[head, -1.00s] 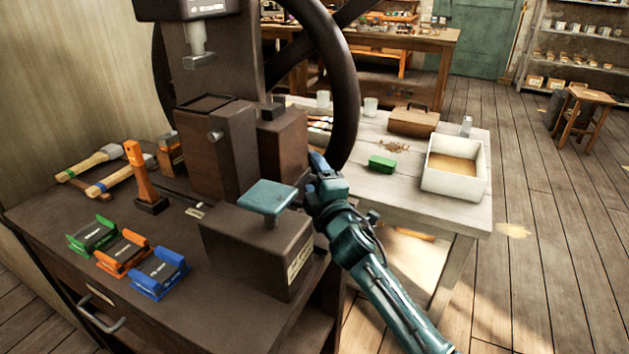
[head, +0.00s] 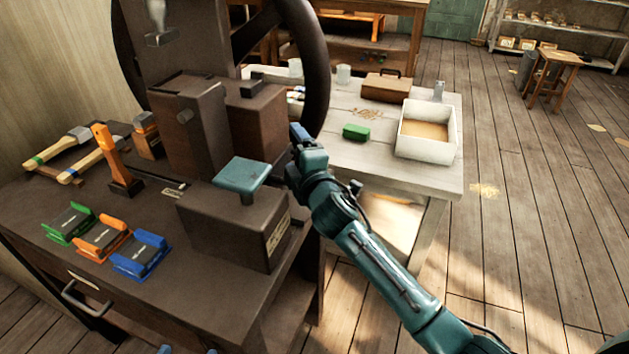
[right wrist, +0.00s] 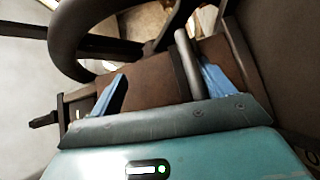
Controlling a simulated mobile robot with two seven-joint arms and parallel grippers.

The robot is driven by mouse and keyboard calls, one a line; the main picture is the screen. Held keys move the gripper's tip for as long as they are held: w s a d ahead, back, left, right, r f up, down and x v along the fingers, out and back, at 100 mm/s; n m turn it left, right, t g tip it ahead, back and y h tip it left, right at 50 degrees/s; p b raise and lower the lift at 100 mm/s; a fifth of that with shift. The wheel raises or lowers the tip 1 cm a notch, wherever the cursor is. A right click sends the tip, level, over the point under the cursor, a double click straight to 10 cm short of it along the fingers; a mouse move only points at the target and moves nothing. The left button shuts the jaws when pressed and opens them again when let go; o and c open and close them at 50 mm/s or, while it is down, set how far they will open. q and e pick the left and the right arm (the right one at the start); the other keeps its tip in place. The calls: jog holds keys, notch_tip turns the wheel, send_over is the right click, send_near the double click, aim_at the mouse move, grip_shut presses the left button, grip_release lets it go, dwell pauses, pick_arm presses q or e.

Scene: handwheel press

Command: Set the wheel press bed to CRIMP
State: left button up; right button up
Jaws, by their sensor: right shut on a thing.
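The dark wheel press (head: 185,45) stands on a brown bench, with its large handwheel (head: 318,70) on the right side. Its ram (head: 157,25) is at the top edge. A teal plate (head: 243,174) stands on a dark block; I cannot read the small label (head: 172,193) or find the word CRIMP. My right gripper (head: 298,135) is at the wheel's lower right. In the right wrist view a grey rod (right wrist: 188,62) is between its fingers; it is shut on this. Two blue tips of my left gripper (head: 188,350) show apart at the bottom edge.
Green (head: 70,224), orange (head: 103,237) and blue (head: 140,255) holders lie on the bench, near an orange-handled tool (head: 115,160) and hammers (head: 62,150). A pale table (head: 375,165) with a white box (head: 428,132) stands behind my right arm.

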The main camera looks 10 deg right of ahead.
jog(key=shift+s+a+r+y+p, duration=0.1)
jog(key=shift+s+r+y+p, duration=0.25)
jog(key=shift+s, duration=0.45)
jog(key=shift+s+a+r+y+p, duration=0.1)
jog(key=shift+s+r, duration=0.35)
jog(key=shift+s, duration=0.3)
jog(key=shift+c, duration=0.9)
jog(key=shift+f+p+v, duration=0.15)
jog(key=shift+p+v, duration=0.05)
jog(key=shift+v, duration=0.65)
jog(key=shift+f+p+v, duration=0.15)
jog(key=shift+p+v, duration=0.05)
jog(key=shift+v, duration=0.7)
jog(key=shift+c, duration=0.9)
jog(key=shift+h, duration=0.25)
jog(key=shift+f+p+v, duration=0.1)
jog(key=shift+p+v, duration=0.05)
jog(key=shift+v, duration=1.05)
jog(key=shift+f+p+v, duration=0.15)
jog(key=shift+v, duration=1)
jog(key=shift+c, duration=1.4)
jog(key=shift+s+d+f, duration=0.15)
jog(key=shift+s+d, duration=0.05)
jog(key=shift+s, duration=0.35)
jog(key=shift+s+d+f, duration=0.15)
jog(key=shift+s+d, duration=0.1)
jog(key=shift+s, duration=0.3)
jog(key=shift+f, duration=0.1)
